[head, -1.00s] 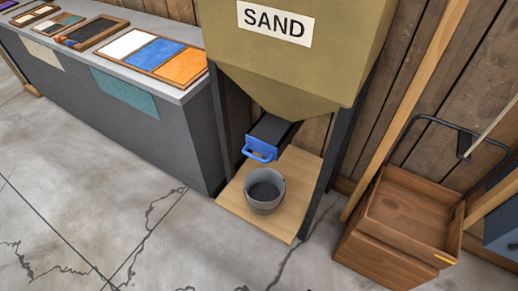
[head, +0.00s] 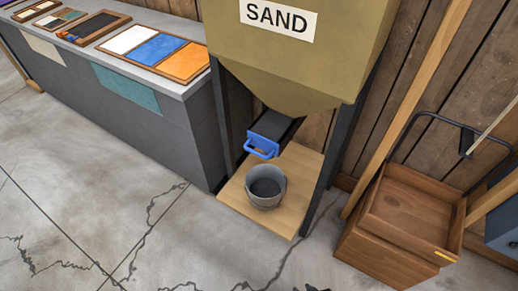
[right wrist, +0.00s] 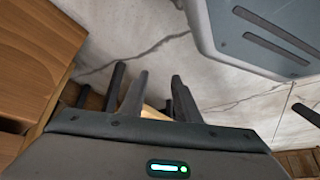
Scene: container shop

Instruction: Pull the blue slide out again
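The blue slide (head: 262,146) sits at the lower end of the dark chute under the sand hopper (head: 292,55) in the head view. Its looped blue handle faces forward and down. A grey bucket (head: 266,187) stands upright on a wooden board (head: 285,218) below it, with a dark inside. My right gripper (right wrist: 158,92) shows in the right wrist view with a gap between its fingers and nothing held. It is well apart from the slide, which that view does not show. My left gripper is not in view.
Dark hopper legs (head: 326,165) flank the board. A grey counter (head: 165,112) with sample trays stands at the left. Wooden crates (head: 395,230) on a cart stand at the right. The cracked concrete floor (head: 150,240) in front is clear.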

